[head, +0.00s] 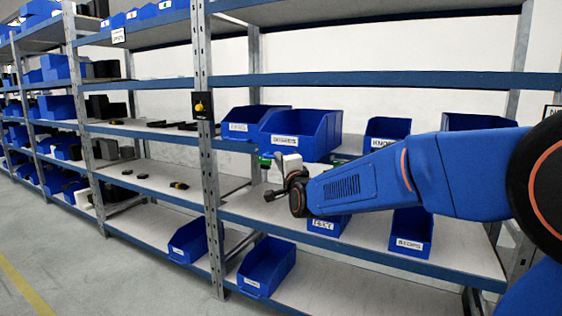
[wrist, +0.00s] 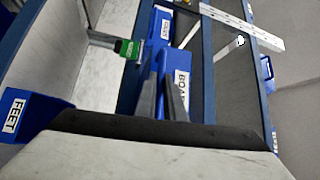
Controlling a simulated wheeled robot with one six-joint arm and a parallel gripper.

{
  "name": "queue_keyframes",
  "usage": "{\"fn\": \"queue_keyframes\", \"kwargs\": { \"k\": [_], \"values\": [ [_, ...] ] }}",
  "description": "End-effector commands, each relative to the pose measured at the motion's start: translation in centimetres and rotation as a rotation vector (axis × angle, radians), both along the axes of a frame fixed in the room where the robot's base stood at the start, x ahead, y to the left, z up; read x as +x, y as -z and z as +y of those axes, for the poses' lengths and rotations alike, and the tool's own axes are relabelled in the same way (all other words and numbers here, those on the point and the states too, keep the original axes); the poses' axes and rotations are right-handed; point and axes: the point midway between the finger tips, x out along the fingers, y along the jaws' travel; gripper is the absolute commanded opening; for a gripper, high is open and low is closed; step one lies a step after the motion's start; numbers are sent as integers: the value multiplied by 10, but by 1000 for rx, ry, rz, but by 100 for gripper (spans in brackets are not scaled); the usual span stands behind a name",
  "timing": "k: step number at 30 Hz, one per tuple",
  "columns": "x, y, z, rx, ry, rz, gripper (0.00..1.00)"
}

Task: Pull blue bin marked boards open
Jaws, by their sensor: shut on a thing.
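The blue bin with a white label, its letters "BOA" readable in the wrist view (wrist: 181,82), is between and beyond my gripper's fingers. In the head view, the matching blue bin (head: 312,127) appears on the middle shelf, its label too small to read surely. My gripper (head: 282,160) is at the bin's lower front. In the wrist view, the two grey fingers of my gripper (wrist: 160,82) are shut on the bin's front, and partly hide the label. The exact contact is hard to see.
Another blue bin (head: 236,128) stands left of it, and a blue bin (head: 387,131) stands right. A blue bin marked FEET (wrist: 32,112) sits on the shelf below. A metal upright (head: 202,150) is close on the left. A green tag (wrist: 127,48) is near the fingers.

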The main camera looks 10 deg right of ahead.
Motion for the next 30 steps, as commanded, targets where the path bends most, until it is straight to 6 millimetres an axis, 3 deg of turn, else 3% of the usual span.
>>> {"fn": "queue_keyframes", "kwargs": {
  "k": [3, 4, 6, 19, 30],
  "values": [
    [0, 1, 0, 0, 0, 2, 0],
    [0, 1, 0, 0, 0, 2, 14],
    [0, 1, 0, 0, 0, 2, 28],
    [-8, 1, -1, 0, 0, 0, 28],
    [-67, 8, -9, 2, -1, -1, 28]
  ]
}}
